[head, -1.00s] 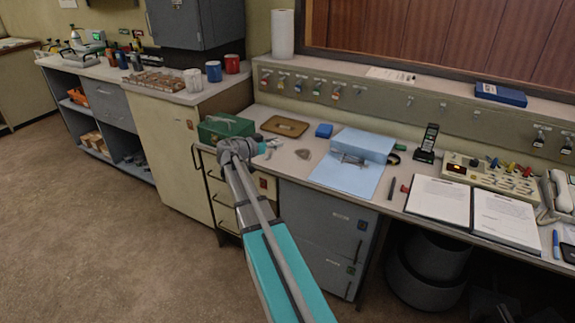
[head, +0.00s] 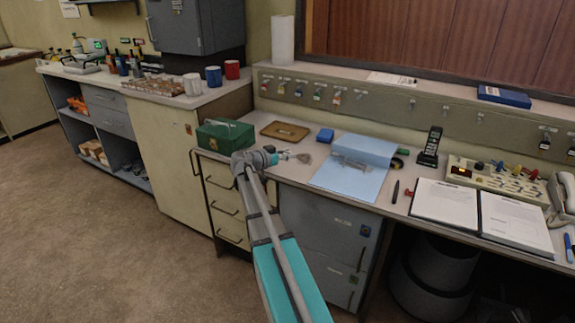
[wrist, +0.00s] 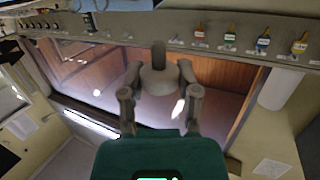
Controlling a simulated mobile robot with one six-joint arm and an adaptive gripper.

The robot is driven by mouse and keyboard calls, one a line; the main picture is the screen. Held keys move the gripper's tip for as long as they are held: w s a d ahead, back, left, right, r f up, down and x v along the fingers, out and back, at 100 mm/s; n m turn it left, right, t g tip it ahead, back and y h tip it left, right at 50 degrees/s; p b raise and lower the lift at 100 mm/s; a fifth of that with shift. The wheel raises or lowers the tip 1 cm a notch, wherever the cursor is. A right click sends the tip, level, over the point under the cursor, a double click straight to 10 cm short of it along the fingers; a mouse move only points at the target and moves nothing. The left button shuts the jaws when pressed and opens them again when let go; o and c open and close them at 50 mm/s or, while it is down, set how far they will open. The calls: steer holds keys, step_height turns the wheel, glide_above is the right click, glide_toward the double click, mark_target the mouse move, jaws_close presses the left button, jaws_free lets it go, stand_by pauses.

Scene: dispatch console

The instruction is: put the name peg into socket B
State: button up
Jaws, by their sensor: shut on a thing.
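My gripper (head: 284,154) is over the desk just right of the green box. In the wrist view my gripper (wrist: 158,92) has its two fingers closed in on a grey rounded piece with a dark stub (wrist: 158,56), which I take for the name peg. In the head view the peg is too small to tell from the fingers. A small tan-grey piece (head: 304,158) shows at the fingertips; it seems to lie on the desk. A beige panel with coloured knobs (head: 490,181) stands at the right. Socket B's label cannot be read anywhere.
A handset (head: 430,147) and open binder (head: 445,203) are further right. Coloured tags (head: 318,95) hang along the back rail.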

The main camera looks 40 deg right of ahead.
mark_target(289, 170)
steer(key=shift+d+f+b, duration=0.45)
steer(key=shift+f+b, duration=1.55)
steer(key=shift+b, duration=0.05)
steer(key=shift+f, duration=0.2)
steer(key=o, duration=0.8)
steer(key=shift+r, duration=0.25)
steer(key=a+r+p, duration=0.1)
steer(key=a+p, duration=0.1)
steer(key=a, duration=1)
steer(key=shift+w+r, duration=0.15)
steer(key=shift+r, duration=0.25)
